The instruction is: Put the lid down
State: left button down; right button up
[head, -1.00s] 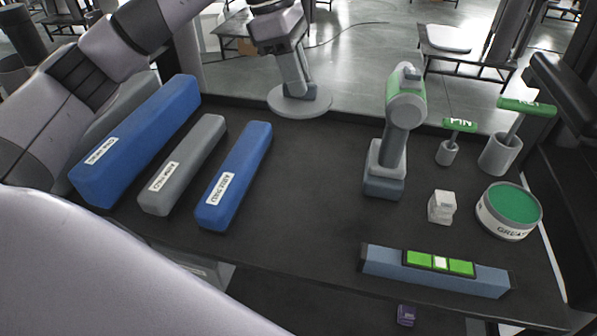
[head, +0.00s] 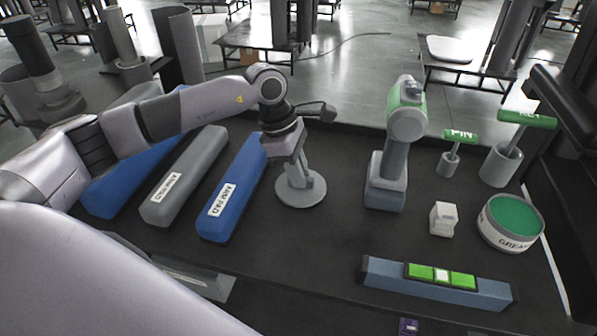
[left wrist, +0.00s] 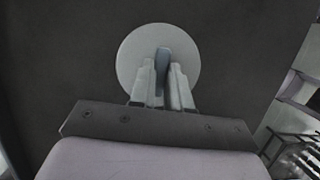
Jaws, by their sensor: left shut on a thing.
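The lid (head: 313,193) is a round, flat grey disc with an upright blue-grey handle. It is level, over the dark bench top (head: 330,245), right of the front blue block. My left gripper (head: 296,177) points down and is shut on the handle. In the left wrist view the lid (left wrist: 130,58) lies below the fingers, with its handle (left wrist: 163,62) between the fingertips (left wrist: 163,90). Whether the lid touches the bench or hangs just above it, I cannot tell. My right gripper is not in view.
Left are two blue blocks (head: 232,190) and a grey block (head: 185,175). Bare bench lies in front of the lid.

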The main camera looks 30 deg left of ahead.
pick_arm(q)
jog(key=shift+f, duration=0.35)
jog(key=shift+f, duration=0.2)
jog(key=c, duration=1.1)
grip_release()
jog(key=shift+r, duration=0.1)
jog(key=shift+r, duration=0.1)
